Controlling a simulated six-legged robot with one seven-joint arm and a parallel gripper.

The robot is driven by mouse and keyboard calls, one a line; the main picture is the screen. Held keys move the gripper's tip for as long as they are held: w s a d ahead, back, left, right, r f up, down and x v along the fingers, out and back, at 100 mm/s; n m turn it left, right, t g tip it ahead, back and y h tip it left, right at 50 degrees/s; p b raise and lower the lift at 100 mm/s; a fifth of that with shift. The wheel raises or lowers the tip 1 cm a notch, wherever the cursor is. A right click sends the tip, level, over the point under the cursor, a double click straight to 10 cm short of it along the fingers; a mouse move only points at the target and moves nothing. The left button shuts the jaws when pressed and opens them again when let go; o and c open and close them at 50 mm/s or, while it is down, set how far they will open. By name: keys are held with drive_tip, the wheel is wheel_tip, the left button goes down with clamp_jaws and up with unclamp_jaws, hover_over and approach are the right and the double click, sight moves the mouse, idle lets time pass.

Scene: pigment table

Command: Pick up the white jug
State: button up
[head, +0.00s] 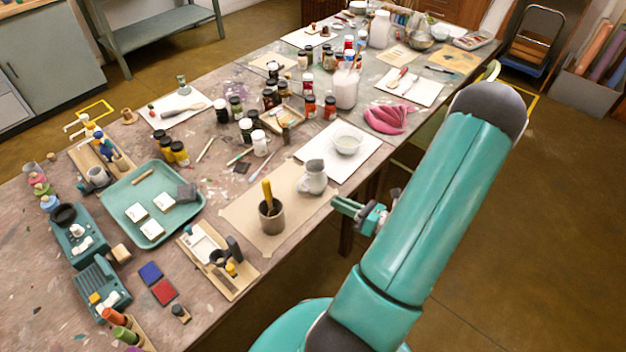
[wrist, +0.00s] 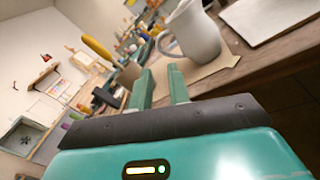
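The white jug (head: 313,178) stands upright on brown paper near the table's right-hand edge in the head view. In the wrist view the jug (wrist: 196,36) is close, at the top centre, with its handle on its left side. My gripper (head: 342,205) is just off the table edge, to the lower right of the jug and apart from it. In the wrist view the fingers (wrist: 158,73) are parted with nothing between them, pointing toward the jug's handle side. The jug's top is cut off in the wrist view.
A grey pot (head: 271,219) with a yellow-handled tool stands left of the jug. A white bowl (head: 348,144) sits on a white board behind it. A green tray (head: 150,214) lies farther left. Brown paper (head: 240,212) around the jug is mostly bare.

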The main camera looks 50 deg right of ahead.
sight(299, 183)
drive_tip(key=x, duration=1.3)
drive_tip(key=shift+w+a+f, duration=0.1)
drive_tip(key=shift+w+a, duration=0.1)
drive_tip(key=shift+w, duration=0.1)
clamp_jaws()
